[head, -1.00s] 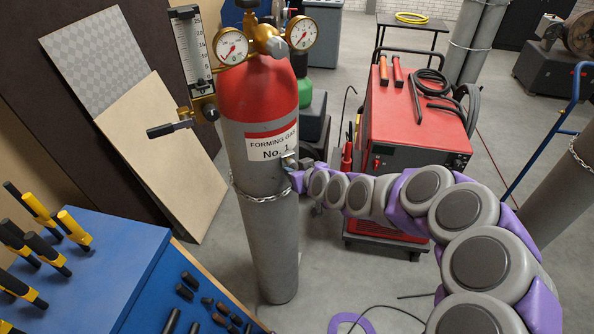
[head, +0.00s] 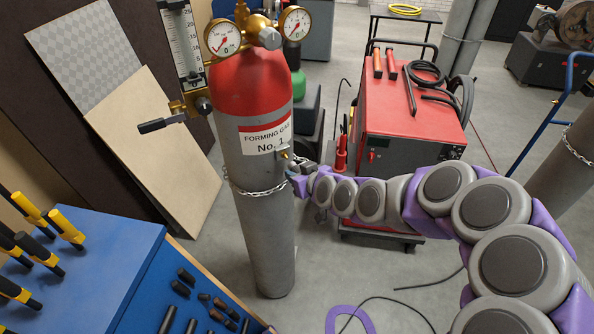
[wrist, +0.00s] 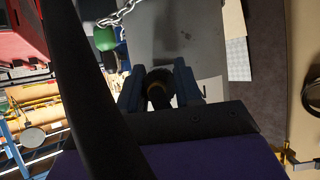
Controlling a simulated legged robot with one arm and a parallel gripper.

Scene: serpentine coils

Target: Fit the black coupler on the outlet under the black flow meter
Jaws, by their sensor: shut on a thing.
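The black flow meter (head: 187,45) has a clear scale tube and stands upright left of the gauges in the head view. Brass fittings (head: 190,104) sit under it, with a black lever-like part (head: 161,122) pointing left. My gripper (head: 287,162) is right of and lower than these fittings, in front of the cylinder's right side. In the wrist view my gripper (wrist: 159,90) is shut on a dark round piece with brass inside, which looks like the black coupler (wrist: 157,76). The coupler is too small to make out clearly in the head view. It is apart from the fittings.
The red-topped gas cylinder (head: 262,220) is held by a chain (head: 250,191). Two gauges top it. A red welding machine (head: 405,105) stands at right, a blue tool bench (head: 75,265) at lower left. Boards (head: 150,140) lean at left. A black bar or hose crosses the wrist view.

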